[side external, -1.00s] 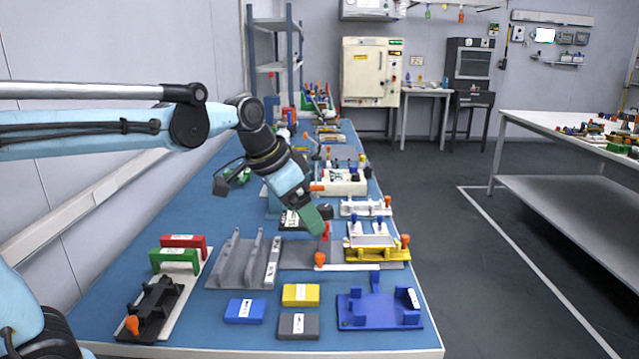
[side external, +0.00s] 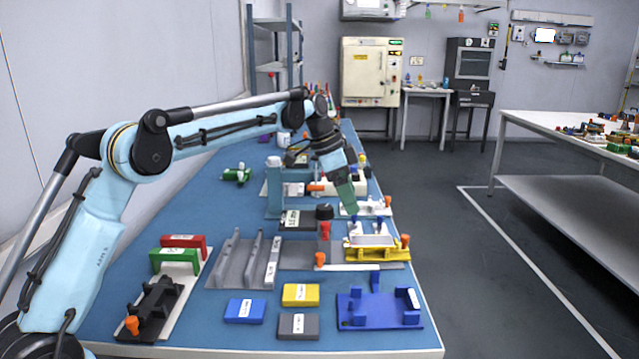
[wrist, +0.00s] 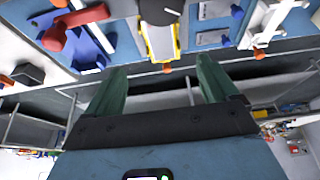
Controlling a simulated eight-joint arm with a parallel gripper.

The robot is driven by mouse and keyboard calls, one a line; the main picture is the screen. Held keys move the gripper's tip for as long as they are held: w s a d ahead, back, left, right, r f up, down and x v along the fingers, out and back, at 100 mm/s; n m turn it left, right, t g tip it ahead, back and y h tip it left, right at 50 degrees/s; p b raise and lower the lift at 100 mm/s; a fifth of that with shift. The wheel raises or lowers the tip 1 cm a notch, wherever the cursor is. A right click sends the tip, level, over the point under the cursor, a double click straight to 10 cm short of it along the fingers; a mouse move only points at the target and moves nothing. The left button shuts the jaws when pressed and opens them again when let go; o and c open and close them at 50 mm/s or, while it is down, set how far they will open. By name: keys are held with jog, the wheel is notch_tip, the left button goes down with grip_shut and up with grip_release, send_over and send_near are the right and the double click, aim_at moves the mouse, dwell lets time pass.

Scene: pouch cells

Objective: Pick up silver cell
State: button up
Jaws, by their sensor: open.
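A flat silver piece, which looks like the silver cell (side external: 371,240), lies in the yellow fixture (side external: 378,255) near the right edge of the blue bench. In the wrist view, the silver piece (wrist: 162,42) shows between the yellow fixture's walls (wrist: 148,40), beyond the fingertips. My gripper (side external: 352,209) has green fingers pointing down, above and slightly behind the fixture in the side view. In the wrist view, my gripper (wrist: 162,72) has its fingers wide apart with nothing between them. Its exact height above the bench is hard to tell.
A white fixture (side external: 366,207) with blue and orange knobs stands close to the fingers. A red-handled clamp (side external: 325,231) is left of the yellow fixture. A blue fixture (side external: 379,309) and blue, yellow and grey blocks lie in front. The bench edge is close on the right.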

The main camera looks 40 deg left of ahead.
aim_at(368, 241)
jog(key=x, duration=1)
jog(key=shift+w+d+f, duration=0.1)
jog(key=shift+w+f, duration=0.05)
jog(key=shift+f, duration=0.2)
jog(key=shift+c, duration=0.4)
jog(key=c, duration=1)
